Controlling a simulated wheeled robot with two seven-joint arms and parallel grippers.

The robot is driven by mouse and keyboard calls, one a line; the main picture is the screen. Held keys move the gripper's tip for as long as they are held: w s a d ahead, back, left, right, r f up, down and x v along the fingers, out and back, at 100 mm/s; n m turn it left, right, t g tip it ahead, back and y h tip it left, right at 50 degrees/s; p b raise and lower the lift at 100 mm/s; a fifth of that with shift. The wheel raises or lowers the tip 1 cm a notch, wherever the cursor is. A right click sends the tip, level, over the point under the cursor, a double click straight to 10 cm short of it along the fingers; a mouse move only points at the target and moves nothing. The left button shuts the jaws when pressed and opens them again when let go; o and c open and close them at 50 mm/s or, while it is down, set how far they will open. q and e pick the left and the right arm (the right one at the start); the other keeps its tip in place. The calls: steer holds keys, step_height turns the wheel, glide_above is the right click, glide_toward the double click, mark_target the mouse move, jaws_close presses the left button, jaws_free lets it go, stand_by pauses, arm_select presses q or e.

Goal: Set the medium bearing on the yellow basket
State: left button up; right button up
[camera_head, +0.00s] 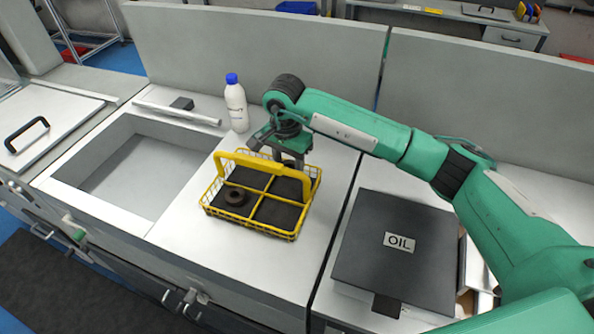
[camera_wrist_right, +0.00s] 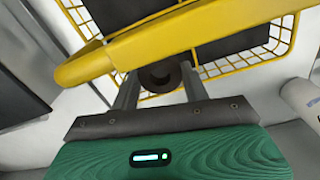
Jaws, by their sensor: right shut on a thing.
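The yellow basket (camera_head: 262,232) is a wire crate with dark-floored compartments and a raised handle (camera_head: 262,170). It also shows in the wrist view (camera_wrist_right: 243,65). My right gripper (camera_head: 288,164) is over the back of the basket, behind the handle. In the wrist view its fingers (camera_wrist_right: 160,84) are shut on a dark round bearing (camera_wrist_right: 158,76), partly covered by the handle. This held bearing is hidden in the head view. I cannot tell its size class. My left gripper is not in view.
A white bottle with a blue cap (camera_head: 236,103) stands behind the basket at the left. A black OIL box (camera_head: 395,262) is on the right counter. A sunken basin (camera_head: 140,180) lies to the left. The handle is close to my right gripper.

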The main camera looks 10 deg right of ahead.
mark_target(292, 186)
steer(key=shift+s+d+f, duration=0.15)
steer(key=shift+f, duration=0.35)
step_height(292, 186, down, 4)
steer(key=shift+s+d+r+p, duration=0.1)
steer(key=shift+s+r+p, duration=0.05)
steer(key=shift+p, duration=0.3)
steer(key=shift+f+b, duration=0.3)
steer(key=shift+b, duration=0.1)
steer(key=o, duration=1.1)
steer(key=shift+r, duration=0.1)
steer(key=shift+c, duration=0.2)
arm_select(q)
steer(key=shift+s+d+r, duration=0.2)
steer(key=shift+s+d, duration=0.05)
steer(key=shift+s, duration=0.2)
